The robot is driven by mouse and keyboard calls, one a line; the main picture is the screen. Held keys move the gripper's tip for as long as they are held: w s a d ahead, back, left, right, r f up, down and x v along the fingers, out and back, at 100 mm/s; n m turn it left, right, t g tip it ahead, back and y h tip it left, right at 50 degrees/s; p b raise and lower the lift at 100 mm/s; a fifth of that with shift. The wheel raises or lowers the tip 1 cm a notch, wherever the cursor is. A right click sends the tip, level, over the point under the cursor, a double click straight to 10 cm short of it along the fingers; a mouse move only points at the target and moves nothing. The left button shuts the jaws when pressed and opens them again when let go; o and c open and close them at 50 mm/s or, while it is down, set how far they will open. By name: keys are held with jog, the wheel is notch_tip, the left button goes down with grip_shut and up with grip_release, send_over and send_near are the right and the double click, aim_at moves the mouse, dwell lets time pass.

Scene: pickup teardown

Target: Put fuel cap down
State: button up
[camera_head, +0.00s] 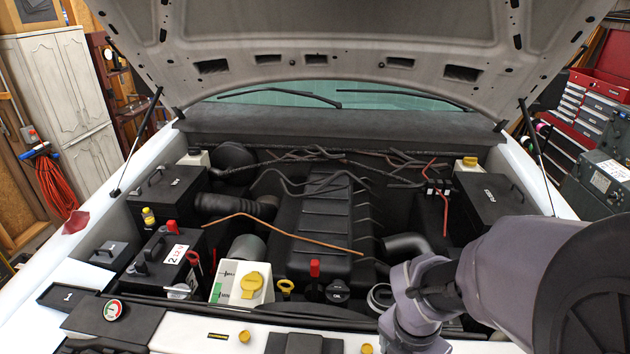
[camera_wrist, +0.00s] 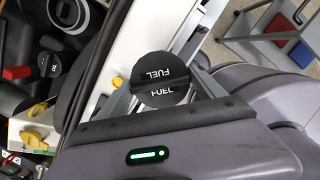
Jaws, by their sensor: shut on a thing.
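The fuel cap (camera_wrist: 161,78) is a round black cap with white "FUEL" lettering, seen in the wrist view. My gripper (camera_wrist: 162,88) is shut on it, with one finger on each side. The cap is held above the truck's white front edge, as seen from the wrist; I cannot tell how high. In the head view my arm covers the lower right, and neither the cap nor the gripper tips can be seen there.
The open engine bay holds a black engine cover (camera_head: 315,225), a reservoir with a yellow cap (camera_head: 251,284) and a battery (camera_head: 165,262). The raised hood (camera_head: 340,35) hangs above.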

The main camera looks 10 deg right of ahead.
jog(key=w, duration=0.1)
jog(key=w+d, duration=0.1)
jog(key=w, duration=0.1)
jog(key=w+f, duration=0.1)
jog(key=w, duration=0.1)
jog(key=shift+w+d, duration=0.2)
jog(key=shift+d, duration=0.15)
jog(key=f, duration=0.2)
jog(key=w+f+b, duration=0.1)
jog(key=shift+d+f, duration=0.1)
jog(key=shift+f, duration=0.25)
jog(key=shift+s+r, duration=0.1)
jog(key=shift+s, duration=0.05)
jog(key=shift+f, duration=0.2)
jog(key=o, duration=1.3)
jog(key=shift+o, duration=0.2)
notch_tip(320, 180, up, 12)
jog(key=a+p, duration=0.2)
jog(key=p, duration=0.1)
jog(key=s+a+r+m+t+y, duration=0.1)
jog(key=s+a+r+m, duration=0.4)
jog(key=m, duration=0.9)
jog(key=s+a+r+m+t+y, duration=0.2)
jog(key=s+a+r+m+t, duration=0.2)
jog(key=m, duration=1)
jog(key=s+a+r, duration=0.1)
jog(key=s+a, duration=0.1)
jog(key=a, duration=0.1)
jog(key=shift+a, duration=0.3)
